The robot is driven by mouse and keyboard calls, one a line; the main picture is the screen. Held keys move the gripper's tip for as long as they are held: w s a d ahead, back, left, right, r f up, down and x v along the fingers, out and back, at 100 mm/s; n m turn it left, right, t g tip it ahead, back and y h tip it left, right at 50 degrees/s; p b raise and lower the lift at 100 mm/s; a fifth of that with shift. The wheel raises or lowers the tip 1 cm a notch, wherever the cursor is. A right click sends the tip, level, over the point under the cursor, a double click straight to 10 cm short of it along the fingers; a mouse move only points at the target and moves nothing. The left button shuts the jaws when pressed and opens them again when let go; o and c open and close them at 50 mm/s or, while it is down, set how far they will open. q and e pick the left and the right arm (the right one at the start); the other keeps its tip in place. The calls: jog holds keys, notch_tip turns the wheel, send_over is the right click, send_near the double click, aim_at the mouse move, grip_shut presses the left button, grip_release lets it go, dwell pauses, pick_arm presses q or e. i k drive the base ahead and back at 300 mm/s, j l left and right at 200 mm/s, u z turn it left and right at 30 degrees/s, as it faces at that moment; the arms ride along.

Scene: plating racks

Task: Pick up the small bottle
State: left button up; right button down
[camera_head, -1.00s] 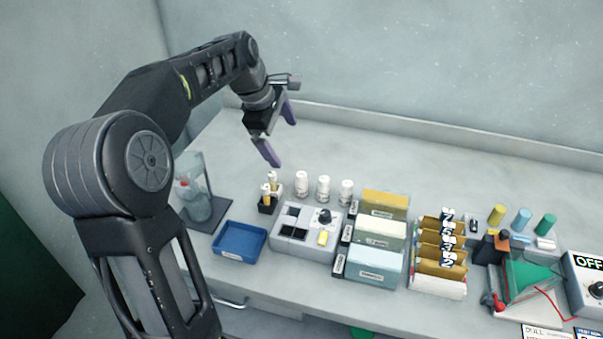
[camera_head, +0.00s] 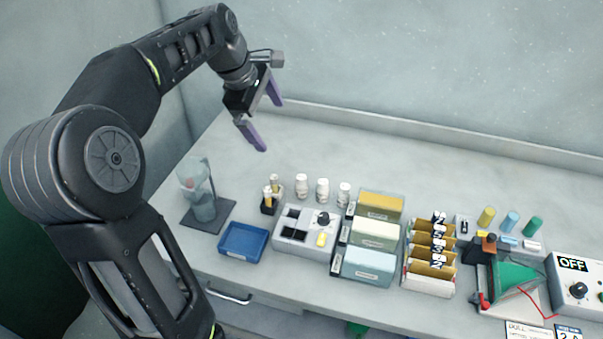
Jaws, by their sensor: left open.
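Several small bottles stand on the bench. Three white ones stand upright in a row behind the grey control box: a left one (camera_head: 301,186), a middle one (camera_head: 322,190) and a right one (camera_head: 344,194). Two small vials with tan tops (camera_head: 270,188) stand in a black holder to their left. I cannot tell which of these is the small bottle. My left gripper (camera_head: 271,126) is open and empty, with purple fingers, above and behind the white bottles, apart from them. My right gripper is not in view.
A blue tray (camera_head: 243,241), a grey control box (camera_head: 304,237) and a clear vessel on a dark base (camera_head: 200,192) are in front and left. File boxes (camera_head: 370,264), packet racks (camera_head: 429,263) and coloured cylinders (camera_head: 509,222) fill the right. The bench's back strip is clear.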

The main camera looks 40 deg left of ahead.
aim_at(344, 196)
jog(key=k+l, duration=0.35)
jog(key=l, duration=0.15)
jog(key=k+l, duration=0.35)
jog(key=l, duration=0.2)
